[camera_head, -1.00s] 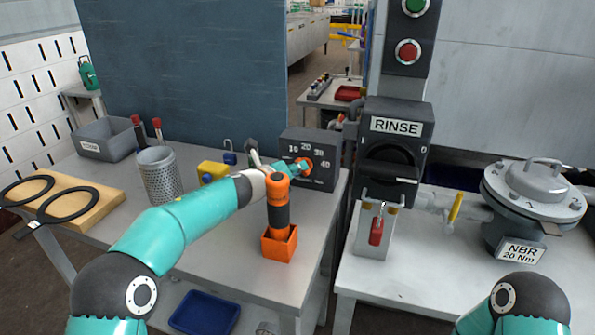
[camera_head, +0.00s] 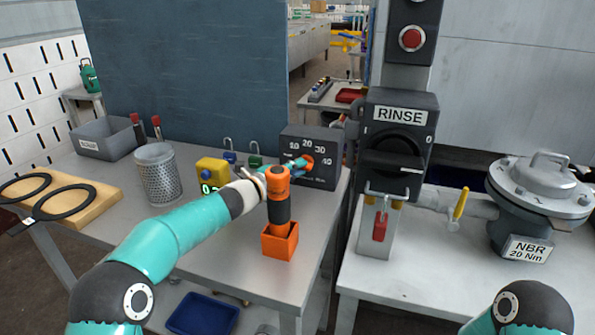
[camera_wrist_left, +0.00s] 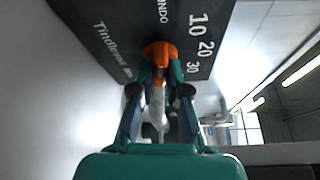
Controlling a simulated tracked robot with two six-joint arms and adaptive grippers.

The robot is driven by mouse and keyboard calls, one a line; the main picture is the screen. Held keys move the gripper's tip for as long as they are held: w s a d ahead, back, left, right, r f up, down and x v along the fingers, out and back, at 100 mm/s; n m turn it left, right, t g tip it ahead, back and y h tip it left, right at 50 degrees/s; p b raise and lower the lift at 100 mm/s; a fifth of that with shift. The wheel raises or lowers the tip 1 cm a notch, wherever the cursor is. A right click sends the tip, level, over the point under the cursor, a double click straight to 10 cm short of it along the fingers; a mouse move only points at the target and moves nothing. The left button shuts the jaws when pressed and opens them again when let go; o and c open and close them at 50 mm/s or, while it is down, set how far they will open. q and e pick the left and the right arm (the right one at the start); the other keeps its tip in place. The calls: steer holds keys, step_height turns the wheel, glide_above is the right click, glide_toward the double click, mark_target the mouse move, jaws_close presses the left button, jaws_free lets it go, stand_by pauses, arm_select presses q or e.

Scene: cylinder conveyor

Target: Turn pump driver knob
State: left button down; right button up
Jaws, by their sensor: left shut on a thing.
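The dark grey driver box (camera_head: 325,176) stands at the back right of the left bench, with a scale from 10 to 40 on its face. Its orange knob (camera_head: 306,162) sits below the numbers. My left gripper (camera_head: 298,163) is at the box face and shut on the knob. In the left wrist view the fingers (camera_wrist_left: 160,75) close around the orange knob (camera_wrist_left: 160,50), on the box face (camera_wrist_left: 112,25) with 10, 20 and 30 beside it. The knob's pointer cannot be made out. My right gripper is out of view.
An orange-and-black tool (camera_head: 279,205) stands in an orange holder (camera_head: 280,243) just in front of my left wrist. A yellow device (camera_head: 212,172) and a perforated cup (camera_head: 158,176) stand to the left. The RINSE unit (camera_head: 398,125) stands to the right across a gap.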

arm_select(q)
steer(key=shift+a+f, duration=0.1)
steer(key=shift+f, duration=0.15)
steer(key=c, duration=1.2)
jaws_free()
steer(key=shift+o, duration=0.2)
steer(key=shift+r, duration=0.1)
steer(key=shift+r, duration=0.1)
